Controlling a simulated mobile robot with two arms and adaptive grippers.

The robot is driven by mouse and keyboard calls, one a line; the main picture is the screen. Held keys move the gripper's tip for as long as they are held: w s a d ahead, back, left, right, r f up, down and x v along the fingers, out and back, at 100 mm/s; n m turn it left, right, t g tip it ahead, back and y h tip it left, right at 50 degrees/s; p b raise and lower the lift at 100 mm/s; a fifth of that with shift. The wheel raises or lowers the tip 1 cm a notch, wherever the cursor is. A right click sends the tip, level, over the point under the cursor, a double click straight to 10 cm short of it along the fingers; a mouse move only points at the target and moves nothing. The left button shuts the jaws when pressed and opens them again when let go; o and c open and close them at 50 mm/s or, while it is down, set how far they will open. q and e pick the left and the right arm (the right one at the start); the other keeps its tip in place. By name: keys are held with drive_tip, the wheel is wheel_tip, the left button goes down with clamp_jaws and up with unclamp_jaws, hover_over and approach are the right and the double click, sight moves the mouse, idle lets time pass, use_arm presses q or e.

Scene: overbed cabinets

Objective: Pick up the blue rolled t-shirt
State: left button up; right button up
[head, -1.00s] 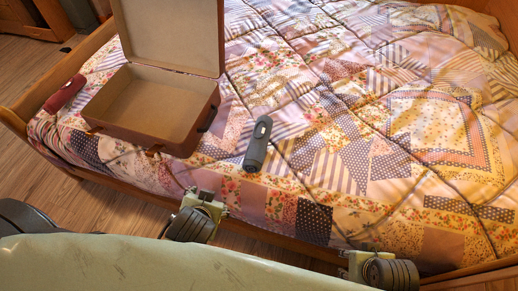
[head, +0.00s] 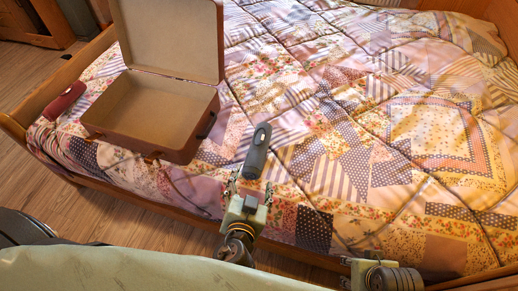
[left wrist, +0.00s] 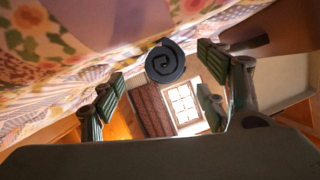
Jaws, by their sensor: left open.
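The blue rolled t-shirt (head: 257,152) looks dark grey-blue and lies on the quilt, to the right of the suitcase. In the left wrist view its spiral end (left wrist: 165,62) faces me, between and a little above the spread fingers. My left gripper (head: 249,188) is open and empty at the near end of the roll, fingers pointing at it; it also shows in the left wrist view (left wrist: 160,88). My right gripper (head: 347,270) is at the bottom right, near the bed's front edge. Its fingers are mostly hidden, so its opening is unclear.
An open brown suitcase (head: 205,125) stands on the bed, empty as far as I see. A dark red roll (head: 64,100) lies to its left. The wooden bed rail (head: 285,250) runs along the near edge. The patchwork quilt (head: 400,140) is clear on the right.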

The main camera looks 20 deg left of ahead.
sight(253, 175)
use_arm(q)
drive_tip(key=x, duration=0.4)
drive_tip(key=shift+w+a, duration=0.1)
drive_tip(key=shift+r, duration=0.1)
drive_tip(key=shift+c, duration=0.4)
drive_tip(key=c, duration=1.2)
